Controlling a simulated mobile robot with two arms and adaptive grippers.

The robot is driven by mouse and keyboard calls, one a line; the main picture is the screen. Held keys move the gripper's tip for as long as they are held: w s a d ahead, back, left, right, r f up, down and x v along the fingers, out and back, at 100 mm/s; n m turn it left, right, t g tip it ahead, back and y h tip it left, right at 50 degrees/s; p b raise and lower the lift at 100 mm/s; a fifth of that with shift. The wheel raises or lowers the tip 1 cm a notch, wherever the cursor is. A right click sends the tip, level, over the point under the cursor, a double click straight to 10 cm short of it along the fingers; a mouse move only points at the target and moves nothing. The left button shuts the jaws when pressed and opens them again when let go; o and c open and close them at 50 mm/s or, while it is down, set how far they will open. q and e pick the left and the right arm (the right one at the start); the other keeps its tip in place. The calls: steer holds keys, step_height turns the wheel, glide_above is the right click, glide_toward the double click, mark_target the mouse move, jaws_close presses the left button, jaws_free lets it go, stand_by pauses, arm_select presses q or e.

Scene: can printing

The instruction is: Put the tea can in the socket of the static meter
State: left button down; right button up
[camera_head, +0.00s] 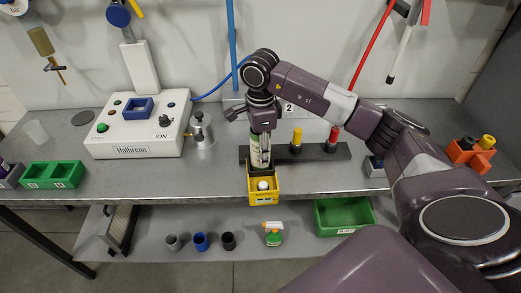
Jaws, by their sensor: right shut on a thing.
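My right gripper (260,150) points down near the middle of the table. It is shut on a light can with a green label (260,154), which looks like the tea can and is partly hidden by the fingers. The can is upright, in front of a dark rack and just behind a yellow box; I cannot tell whether its bottom touches anything. The static meter appears to be the white box marked Halbrenn and ION (135,137), at the left. Its square blue socket (138,108) on top looks empty. My left gripper is not in view.
The dark rack (325,154) holds yellow- and red-topped items. A yellow box (263,197) with a white-topped item sits at the table's front edge. A metal pot (201,132) stands right of the meter. A green tray (52,176) is at the left. Table front-left of the yellow box is clear.

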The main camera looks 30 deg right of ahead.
steer(key=o, duration=0.7)
steer(key=shift+o, duration=0.2)
step_height(320, 180, up, 11)
steer(key=shift+f+b, duration=0.1)
steer(key=shift+b, duration=0.95)
steer(key=shift+r, duration=0.7)
